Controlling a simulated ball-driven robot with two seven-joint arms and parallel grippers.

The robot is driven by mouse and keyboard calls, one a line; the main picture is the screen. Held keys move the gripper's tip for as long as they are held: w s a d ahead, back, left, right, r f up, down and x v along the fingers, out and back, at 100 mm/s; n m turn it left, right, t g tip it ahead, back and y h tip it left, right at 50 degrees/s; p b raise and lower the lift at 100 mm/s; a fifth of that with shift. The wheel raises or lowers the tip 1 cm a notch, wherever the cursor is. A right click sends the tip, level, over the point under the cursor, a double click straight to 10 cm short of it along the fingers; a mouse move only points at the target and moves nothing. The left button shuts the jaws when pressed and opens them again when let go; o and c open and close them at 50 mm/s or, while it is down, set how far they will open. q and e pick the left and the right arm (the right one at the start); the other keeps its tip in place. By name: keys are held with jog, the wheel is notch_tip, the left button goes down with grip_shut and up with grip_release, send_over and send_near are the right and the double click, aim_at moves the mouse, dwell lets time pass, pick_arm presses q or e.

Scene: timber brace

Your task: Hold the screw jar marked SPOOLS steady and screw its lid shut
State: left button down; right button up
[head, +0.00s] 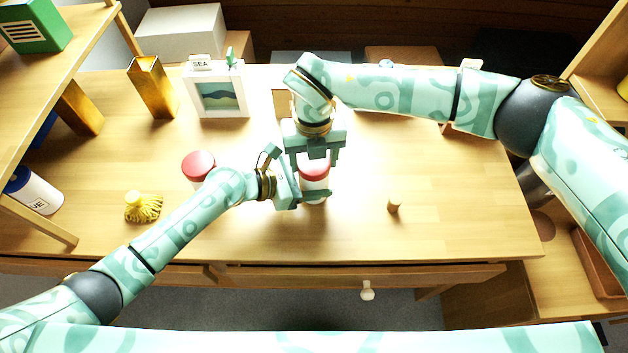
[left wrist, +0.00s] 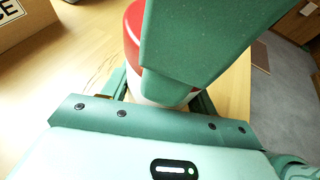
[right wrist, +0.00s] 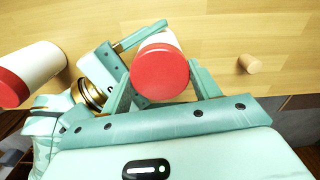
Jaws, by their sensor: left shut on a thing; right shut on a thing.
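A white jar (head: 316,195) with a red lid (head: 314,171) stands upright near the middle of the table; no marking on it is readable. My left gripper (head: 314,198) is shut on the jar's body from the left, low down. My right gripper (head: 315,163) reaches down from above, its fingers on both sides of the lid. In the right wrist view the round lid (right wrist: 160,73) lies between the fingertips. In the left wrist view the jar (left wrist: 160,88) is partly hidden behind my right gripper. Whether the lid sits level on the jar is unclear.
Another red-lidded white jar (head: 198,165) stands close on the left, partly behind my left arm. A yellow tasselled thing (head: 143,208) lies farther left, and a small wooden peg (head: 393,206) stands at right. A picture frame (head: 218,95) and gold vase (head: 152,87) stand behind.

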aim_at(300, 181)
jog(key=o, duration=1.2)
jog(key=shift+r, duration=0.1)
notch_tip(300, 181, up, 12)
jog(key=shift+d+f, duration=0.1)
pick_arm(q)
jog(key=shift+c, duration=1.8)
grip_release()
pick_arm(e)
jog(key=shift+w, duration=0.1)
pick_arm(q)
jog(key=p+v, duration=0.1)
jog(key=v, duration=0.5)
jog(key=shift+a+r+p, duration=0.1)
jog(key=shift+a+p, duration=0.1)
jog(key=shift+p, duration=0.15)
jog(key=shift+s+a+r, duration=0.2)
jog(key=shift+a, duration=0.3)
pick_arm(e)
jog(key=shift+r, duration=1.2)
